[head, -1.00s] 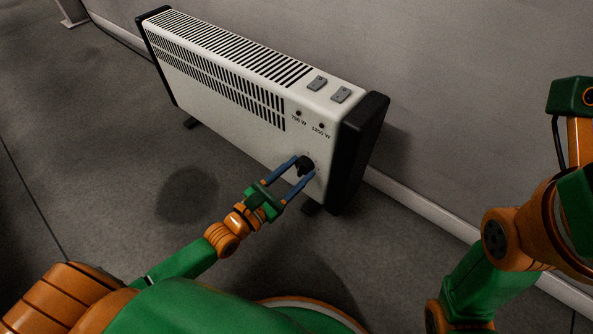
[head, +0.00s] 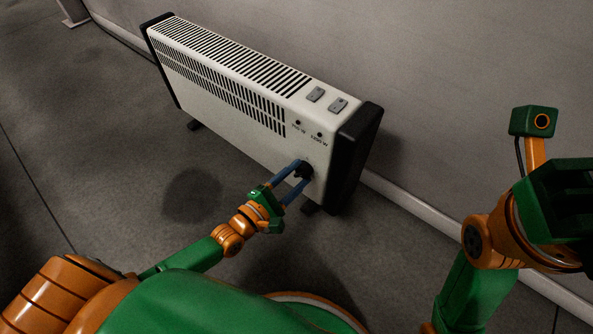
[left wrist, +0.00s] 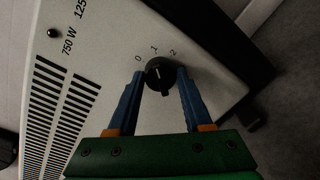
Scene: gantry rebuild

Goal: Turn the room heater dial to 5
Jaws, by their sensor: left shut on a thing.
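The room heater (head: 230,110) is a white box with black end caps, standing on the floor by the wall. Its black dial (head: 303,169) sits low on the right of the front face. In the left wrist view the dial (left wrist: 160,76) has the marks 0, 1 and 2 around its upper side; the rest of the scale is hidden. A pale line on the dial points up, close to the 1. My left gripper (head: 297,175) is shut on the dial, one blue finger on each side. In the head view my right arm is at the right; its fingers do not show.
Two grey switches (head: 326,99) are on the heater's top. Two small dark lamps with watt labels sit above the dial. The wall with a white skirting board (head: 420,208) is behind. The floor (head: 100,170) at the left is clear.

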